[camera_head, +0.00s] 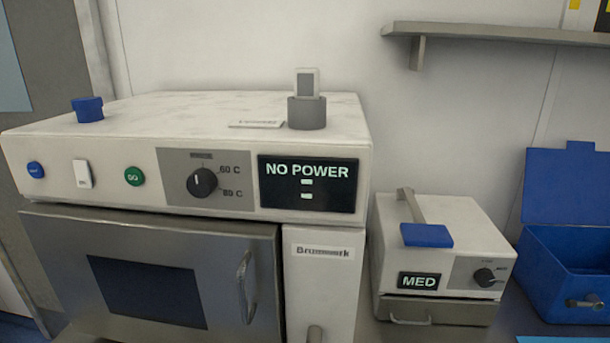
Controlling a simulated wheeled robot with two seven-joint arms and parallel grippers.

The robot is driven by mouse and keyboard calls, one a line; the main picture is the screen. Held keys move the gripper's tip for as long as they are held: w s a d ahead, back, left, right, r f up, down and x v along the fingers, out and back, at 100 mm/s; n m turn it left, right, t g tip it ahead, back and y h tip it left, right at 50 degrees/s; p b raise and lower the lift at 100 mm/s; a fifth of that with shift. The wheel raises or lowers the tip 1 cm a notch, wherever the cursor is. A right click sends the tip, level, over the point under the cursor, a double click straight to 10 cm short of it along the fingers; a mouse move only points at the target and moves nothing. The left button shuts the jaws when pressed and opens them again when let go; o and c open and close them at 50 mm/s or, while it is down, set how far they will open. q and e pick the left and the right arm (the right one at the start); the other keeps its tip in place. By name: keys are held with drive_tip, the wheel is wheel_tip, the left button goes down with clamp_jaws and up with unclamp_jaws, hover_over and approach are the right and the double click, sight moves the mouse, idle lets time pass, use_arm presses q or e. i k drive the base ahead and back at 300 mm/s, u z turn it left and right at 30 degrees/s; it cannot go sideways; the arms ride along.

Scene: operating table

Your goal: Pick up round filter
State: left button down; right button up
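A short blue round piece (88,109) stands on the left of the top of a large white machine (200,108). A grey round piece (306,115) stands on the right of the same top, with a small pale rectangular block (307,82) upright in or behind it. I cannot tell which of these round pieces is the round filter. Neither of my grippers is in view.
The machine's display (309,184) reads NO POWER, and its door (155,285) looks closed. A smaller white device (460,226) marked MED and an open-lidded blue box (572,255) stand right. A wall shelf (500,34) hangs above. The machine's top centre is mostly clear.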

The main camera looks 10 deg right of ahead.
sight(306, 81)
drive_tip(key=z, duration=2.2)
drive_tip(key=k, duration=1.15)
drive_tip(key=u, duration=1.65)
drive_tip(key=i, duration=0.5)
